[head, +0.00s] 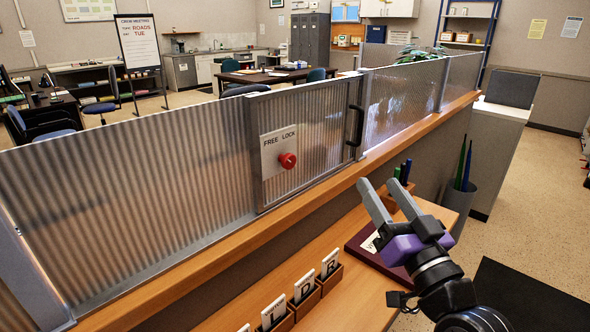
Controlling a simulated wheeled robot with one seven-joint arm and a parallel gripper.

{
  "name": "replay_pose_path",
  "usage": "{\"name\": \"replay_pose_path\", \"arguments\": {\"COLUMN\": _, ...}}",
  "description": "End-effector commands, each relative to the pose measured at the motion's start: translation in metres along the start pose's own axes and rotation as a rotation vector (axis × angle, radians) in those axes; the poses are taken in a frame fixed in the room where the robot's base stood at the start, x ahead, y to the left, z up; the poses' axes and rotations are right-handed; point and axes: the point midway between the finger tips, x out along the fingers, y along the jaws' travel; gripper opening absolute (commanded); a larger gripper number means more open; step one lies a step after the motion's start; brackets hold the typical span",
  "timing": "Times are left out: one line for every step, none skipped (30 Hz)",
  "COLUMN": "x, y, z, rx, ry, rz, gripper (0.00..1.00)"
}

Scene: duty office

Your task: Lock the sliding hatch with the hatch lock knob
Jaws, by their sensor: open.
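The sliding hatch (325,117) is a framed ribbed translucent panel set in the partition above the wooden counter. It has a dark vertical handle (355,126) at its right edge. The hatch lock knob (288,160) is red and round, mounted on a pale plate (278,148) marked FREE and LOCK at the hatch's lower left. The knob's exact turn is too small to tell. My gripper (383,195) is open and empty, to the right of and lower than the knob, apart from it and over the desk side of the counter.
A wooden ledge (225,243) runs along the partition's foot. Card holders with letters (304,288) stand on the desk in front. A dark red book or box (362,246) and a pen holder (398,190) lie near my gripper. A grey bin (461,200) stands to the right.

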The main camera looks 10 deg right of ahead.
Motion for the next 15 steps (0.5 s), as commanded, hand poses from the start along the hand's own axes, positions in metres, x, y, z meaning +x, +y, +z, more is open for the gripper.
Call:
{"name": "replay_pose_path", "arguments": {"x": 0.016, "y": -0.003, "z": -0.009, "rx": -0.010, "ry": 0.000, "rz": -0.035, "gripper": 0.51}}
{"name": "replay_pose_path", "arguments": {"x": 0.024, "y": -0.007, "z": -0.014, "rx": -0.014, "ry": -0.007, "rz": -0.058, "gripper": 0.51}}
{"name": "replay_pose_path", "arguments": {"x": 0.034, "y": -0.011, "z": -0.019, "rx": -0.020, "ry": -0.018, "rz": -0.088, "gripper": 0.51}}
{"name": "replay_pose_path", "arguments": {"x": 0.040, "y": -0.015, "z": -0.023, "rx": -0.027, "ry": -0.028, "rz": -0.112, "gripper": 0.51}}
{"name": "replay_pose_path", "arguments": {"x": 0.047, "y": -0.019, "z": -0.027, "rx": -0.034, "ry": -0.039, "rz": -0.136, "gripper": 0.51}}
{"name": "replay_pose_path", "arguments": {"x": 0.054, "y": -0.025, "z": -0.030, "rx": -0.043, "ry": -0.055, "rz": -0.168, "gripper": 0.51}}
{"name": "replay_pose_path", "arguments": {"x": 0.059, "y": -0.030, "z": -0.033, "rx": -0.051, "ry": -0.069, "rz": -0.194, "gripper": 0.51}}
{"name": "replay_pose_path", "arguments": {"x": 0.063, "y": -0.035, "z": -0.035, "rx": -0.059, "ry": -0.083, "rz": -0.219, "gripper": 0.51}}
{"name": "replay_pose_path", "arguments": {"x": 0.068, "y": -0.042, "z": -0.035, "rx": -0.070, "ry": -0.107, "rz": -0.254, "gripper": 0.51}}
{"name": "replay_pose_path", "arguments": {"x": 0.071, "y": -0.048, "z": -0.035, "rx": -0.079, "ry": -0.127, "rz": -0.282, "gripper": 0.51}}
{"name": "replay_pose_path", "arguments": {"x": 0.073, "y": -0.054, "z": -0.033, "rx": -0.085, "ry": -0.152, "rz": -0.312, "gripper": 0.51}}
{"name": "replay_pose_path", "arguments": {"x": 0.073, "y": -0.062, "z": -0.028, "rx": -0.093, "ry": -0.184, "rz": -0.349, "gripper": 0.51}}
{"name": "replay_pose_path", "arguments": {"x": 0.072, "y": -0.067, "z": -0.021, "rx": -0.095, "ry": -0.211, "rz": -0.373, "gripper": 0.51}}
{"name": "replay_pose_path", "arguments": {"x": 0.070, "y": -0.071, "z": -0.014, "rx": -0.097, "ry": -0.238, "rz": -0.394, "gripper": 0.51}}
{"name": "replay_pose_path", "arguments": {"x": 0.066, "y": -0.075, "z": -0.004, "rx": -0.098, "ry": -0.270, "rz": -0.418, "gripper": 0.51}}
